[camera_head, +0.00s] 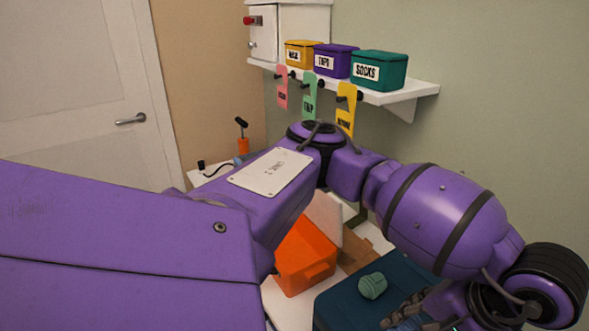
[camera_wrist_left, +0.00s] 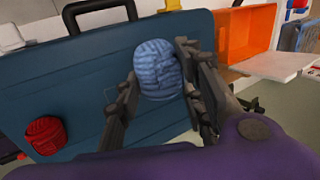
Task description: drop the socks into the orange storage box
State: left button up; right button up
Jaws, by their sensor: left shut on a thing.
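My left gripper (camera_head: 402,307) is at the lower right of the head view, partly cut off by the bottom edge. In the left wrist view my left gripper (camera_wrist_left: 160,95) is shut on a rolled blue sock bundle (camera_wrist_left: 157,68), over the blue case. The orange storage box (camera_head: 306,258) stands open behind my left arm, which covers part of it. It also shows at the upper right of the wrist view (camera_wrist_left: 246,42). A green sock bundle (camera_head: 372,286) lies on the case. A red sock bundle (camera_wrist_left: 45,135) shows in the wrist view. My right gripper is out of view.
The blue case (camera_head: 345,303) lies beside the orange box, with a black handle (camera_wrist_left: 98,8). A wall shelf (camera_head: 400,95) holds labelled yellow, purple and green boxes, the green one marked SOCKS (camera_head: 379,70). Tags hang from hooks below. A white door (camera_head: 75,100) is at left.

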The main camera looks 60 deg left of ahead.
aim_at(281, 252)
jog(key=k+u, duration=0.15)
jog(key=k, duration=0.45)
jog(key=j+u, duration=0.1)
jog(key=u, duration=0.3)
jog(key=i+u, duration=0.15)
jog(key=u, duration=0.3)
jog(key=j+u, duration=0.15)
jog(key=u, duration=0.25)
jog(key=i, duration=0.4)
jog(key=z, duration=0.65)
jog(key=i+j+z, duration=0.1)
jog(key=z, duration=0.25)
jog(key=j+z, duration=0.3)
jog(key=j, duration=0.25)
jog(key=i+j, duration=0.1)
jog(key=j, duration=0.2)
